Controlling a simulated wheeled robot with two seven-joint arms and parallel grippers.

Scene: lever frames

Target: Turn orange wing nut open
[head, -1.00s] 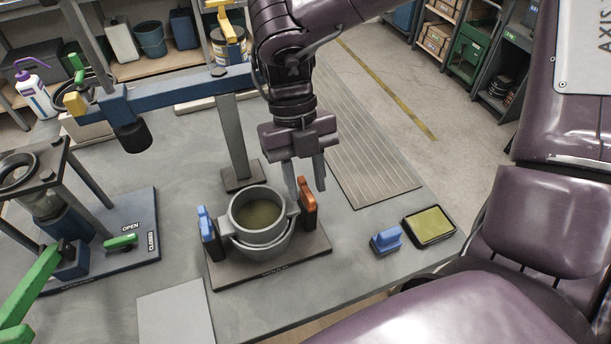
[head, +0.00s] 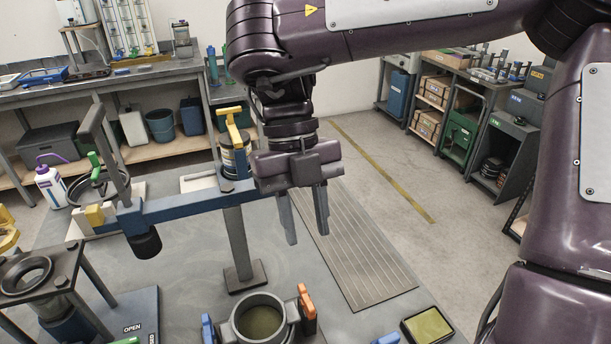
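The orange wing nut (head: 304,297) stands upright at the right side of a grey round pot (head: 259,318), near the bottom edge of the head view. Its lower part is dark. A blue wing nut (head: 207,328) stands on the pot's left side, partly cut off by the picture edge. My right gripper (head: 306,224) is in the picture above and behind the orange wing nut. Its two fingers point down, apart, with nothing between them. It does not touch the wing nut. My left gripper is not in view.
A blue beam (head: 185,207) on a grey post (head: 238,240) lies just left of my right gripper. A ribbed mat (head: 352,255) lies to the right, clear. A tray with a yellow-green pad (head: 427,327) is at the lower right. A black stand (head: 45,280) is at left.

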